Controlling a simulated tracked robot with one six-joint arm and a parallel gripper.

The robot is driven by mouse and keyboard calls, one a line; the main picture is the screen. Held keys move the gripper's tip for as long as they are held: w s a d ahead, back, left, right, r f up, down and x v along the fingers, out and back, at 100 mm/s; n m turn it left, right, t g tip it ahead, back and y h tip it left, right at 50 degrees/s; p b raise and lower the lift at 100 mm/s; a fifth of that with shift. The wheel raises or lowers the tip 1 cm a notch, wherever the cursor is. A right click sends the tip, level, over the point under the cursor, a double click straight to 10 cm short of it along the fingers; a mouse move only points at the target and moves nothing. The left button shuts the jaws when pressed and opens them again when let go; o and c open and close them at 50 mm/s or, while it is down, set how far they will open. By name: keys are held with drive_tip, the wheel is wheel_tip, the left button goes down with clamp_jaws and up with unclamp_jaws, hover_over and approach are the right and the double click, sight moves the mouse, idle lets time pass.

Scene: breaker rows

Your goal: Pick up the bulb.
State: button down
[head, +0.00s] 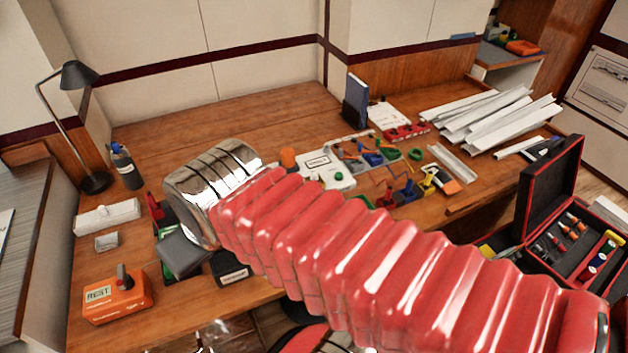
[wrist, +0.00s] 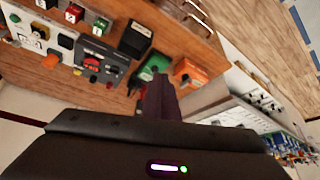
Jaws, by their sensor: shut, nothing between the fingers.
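I cannot make out a bulb in either view. In the wrist view my gripper (wrist: 160,82) shows as dark fingers, closed together with nothing between them. The fingers point over the wooden desk, close to a green item (wrist: 153,66) and an orange box (wrist: 188,73). In the head view my red ribbed arm and its chrome cuff cover the middle of the desk. They hide what lies behind them, and I cannot clearly pick out the fingertips there.
The wooden desk (head: 145,285) holds an orange box (head: 118,296), a lamp (head: 75,125), a spray bottle (head: 125,166), breaker parts (head: 372,155) and white trunking strips (head: 490,115). An open red tool case (head: 570,240) stands at right. Bare desk shows along the back.

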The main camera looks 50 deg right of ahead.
drive_tip(key=c, duration=2.4)
unclamp_jaws()
drive_tip(key=shift+c, duration=0.2)
